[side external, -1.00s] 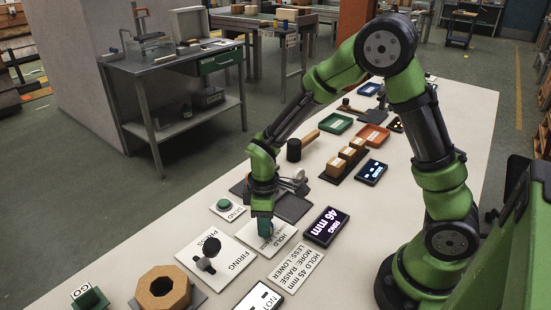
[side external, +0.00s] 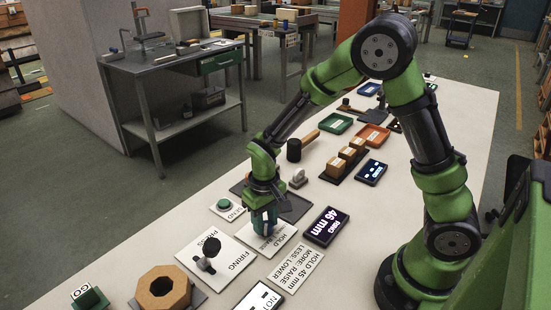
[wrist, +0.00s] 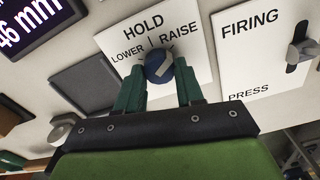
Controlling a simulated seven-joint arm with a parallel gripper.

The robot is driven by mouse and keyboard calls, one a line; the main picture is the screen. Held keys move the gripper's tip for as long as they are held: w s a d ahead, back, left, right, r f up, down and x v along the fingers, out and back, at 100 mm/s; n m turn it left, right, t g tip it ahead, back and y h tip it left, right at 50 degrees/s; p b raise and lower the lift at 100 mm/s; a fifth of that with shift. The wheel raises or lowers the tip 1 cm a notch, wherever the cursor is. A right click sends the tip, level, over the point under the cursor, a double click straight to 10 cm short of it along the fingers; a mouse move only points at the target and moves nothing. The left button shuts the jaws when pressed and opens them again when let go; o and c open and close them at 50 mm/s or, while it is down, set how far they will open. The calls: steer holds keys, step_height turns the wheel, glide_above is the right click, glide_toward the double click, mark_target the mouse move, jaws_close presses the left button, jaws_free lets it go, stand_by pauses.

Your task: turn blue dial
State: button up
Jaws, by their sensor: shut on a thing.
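The blue dial (wrist: 159,66) is round with a white pointer mark and sits on a white plate (wrist: 112,42) lettered HOLD, LOWER and RAISE. In the wrist view my gripper (wrist: 160,72) has one green finger on each side of the dial and is shut on it. The white mark lies slanted, its upper end toward the RAISE side. In the side view my gripper (side external: 265,222) points down at the HOLD plate (side external: 277,243), and its fingers hide most of the dial.
A display (side external: 326,226) reads 46 mm beside the HOLD plate. A card (side external: 296,264) says HOLD 45 mm, MORE: RAISE, LESS: LOWER. The FIRING plate (side external: 228,262) with a black lever (side external: 207,254) stands close by. A green SEND button (side external: 225,204) is behind it.

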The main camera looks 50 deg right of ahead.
mark_target(265, 224)
steer(key=shift+m, duration=0.4)
steer(key=o, duration=1)
steer(key=shift+o, duration=0.2)
steer(key=shift+r, duration=0.1)
step_height(265, 224, up, 17)
steer(key=s+r+t+y, duration=0.1)
steer(key=s+r+t, duration=0.1)
steer(key=s, duration=0.4)
steer(key=s+d+r+t+y, duration=0.1)
steer(key=s+r+t, duration=0.2)
steer(key=s+t, duration=0.2)
steer(key=shift+s+d+r+m, duration=0.3)
steer(key=shift+s+m, duration=0.1)
steer(key=shift+s, duration=0.35)
